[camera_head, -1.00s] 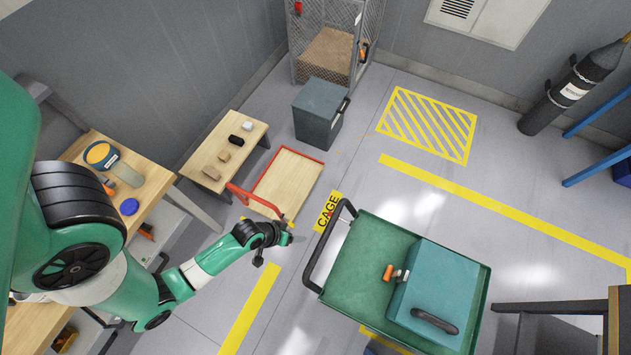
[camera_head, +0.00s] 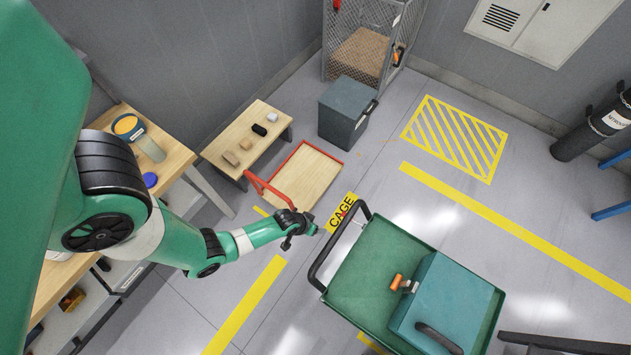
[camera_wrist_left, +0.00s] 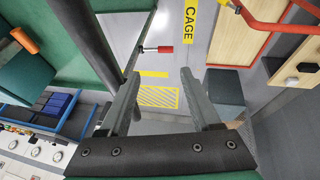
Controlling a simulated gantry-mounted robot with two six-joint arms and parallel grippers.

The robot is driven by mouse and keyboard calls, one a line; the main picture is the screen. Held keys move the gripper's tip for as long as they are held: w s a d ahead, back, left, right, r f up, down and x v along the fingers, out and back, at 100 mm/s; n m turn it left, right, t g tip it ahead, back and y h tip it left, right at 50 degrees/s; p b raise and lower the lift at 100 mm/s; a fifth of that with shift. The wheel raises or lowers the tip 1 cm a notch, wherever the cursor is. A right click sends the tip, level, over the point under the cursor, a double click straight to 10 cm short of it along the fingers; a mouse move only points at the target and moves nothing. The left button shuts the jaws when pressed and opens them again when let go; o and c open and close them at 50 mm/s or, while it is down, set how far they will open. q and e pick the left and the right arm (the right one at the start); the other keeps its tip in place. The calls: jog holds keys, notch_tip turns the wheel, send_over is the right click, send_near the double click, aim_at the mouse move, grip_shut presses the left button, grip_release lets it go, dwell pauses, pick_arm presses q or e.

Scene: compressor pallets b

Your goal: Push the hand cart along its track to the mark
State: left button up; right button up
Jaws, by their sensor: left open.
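A green cart (camera_head: 368,262) with a black push handle (camera_head: 318,268) stands on the floor at lower centre-right of the head view. A teal case (camera_head: 455,290) sits on it. A yellow floor label reading CAGE (camera_head: 341,213) lies just beyond the handle; it also shows in the wrist view (camera_wrist_left: 190,20). My left gripper (camera_head: 308,230) is open and empty, close to the left of the handle. In the wrist view, its spread fingers (camera_wrist_left: 162,92) have the dark handle bar (camera_wrist_left: 92,45) beside the left one. Contact cannot be told. My right gripper is out of view.
A wooden platform with a red rim (camera_head: 305,178) and a red handle (camera_head: 268,190) lies beyond my left arm. A dark grey box (camera_head: 345,110), a low bench (camera_head: 235,150) and a mesh cage (camera_head: 365,40) stand behind. The yellow hatched area (camera_head: 455,138) is clear. A workbench (camera_head: 170,160) is at left.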

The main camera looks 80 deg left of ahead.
pick_arm(q)
jog(key=shift+f, duration=0.1)
grip_shut()
dwell(0.3)
dwell(1.0)
grip_release()
jog(key=p+v, duration=0.4)
jog(key=v, duration=0.7)
jog(key=shift+s+r, duration=0.15)
jog(key=shift+r, duration=0.15)
